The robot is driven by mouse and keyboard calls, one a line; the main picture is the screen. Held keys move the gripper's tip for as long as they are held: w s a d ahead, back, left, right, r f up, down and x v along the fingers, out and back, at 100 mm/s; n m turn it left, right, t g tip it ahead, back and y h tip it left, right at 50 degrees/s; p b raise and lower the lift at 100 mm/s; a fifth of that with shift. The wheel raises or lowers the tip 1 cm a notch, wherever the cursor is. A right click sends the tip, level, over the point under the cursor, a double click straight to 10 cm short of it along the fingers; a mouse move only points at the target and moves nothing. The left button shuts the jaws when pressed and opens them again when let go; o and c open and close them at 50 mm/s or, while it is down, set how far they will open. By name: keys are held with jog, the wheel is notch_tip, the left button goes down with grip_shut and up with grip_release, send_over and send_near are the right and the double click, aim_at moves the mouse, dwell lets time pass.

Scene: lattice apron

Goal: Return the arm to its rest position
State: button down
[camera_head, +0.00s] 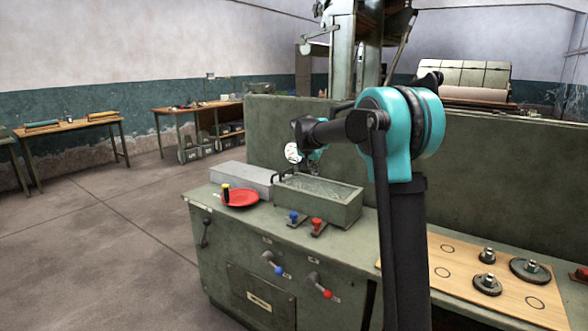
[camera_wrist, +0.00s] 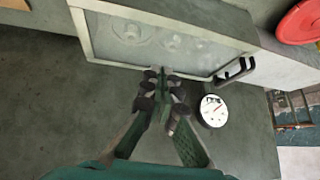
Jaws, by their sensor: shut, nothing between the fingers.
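My arm rises in the head view and its dark forearm reaches left above the green bench (camera_head: 225,250). The end of the arm is small and partly hidden there, with a bit of teal beside a round white dial. In the wrist view my gripper (camera_wrist: 165,82) shows its fingertips together and nothing held. It appears in front of a grey box with a cloudy glassy top (camera_wrist: 165,40), which also shows in the head view (camera_head: 340,212). I cannot tell whether they touch. A black handle (camera_wrist: 235,70) and the white dial (camera_wrist: 213,111) lie to the right of my gripper.
On the bench are a red dish (camera_head: 242,198), a blue knob (camera_head: 293,216) and a red knob (camera_head: 317,224). A wooden board (camera_head: 445,290) with dark round parts lies at the right. A tall green panel (camera_head: 480,160) stands behind. The floor at left is clear.

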jog(key=s+d+f+n+g, duration=0.1)
jog(key=s+f, duration=0.6)
jog(key=s, duration=0.9)
jog(key=s+d+f+n+g+y, duration=0.1)
jog(key=s+d+f+n, duration=0.2)
jog(key=s, duration=1.3)
jog(key=s+d+f+n+y, duration=0.1)
jog(key=s+d+f, duration=0.6)
jog(key=s+f, duration=0.5)
jog(key=s, duration=0.4)
jog(key=shift+f+n+g, duration=0.4)
jog(key=shift+d, duration=0.1)
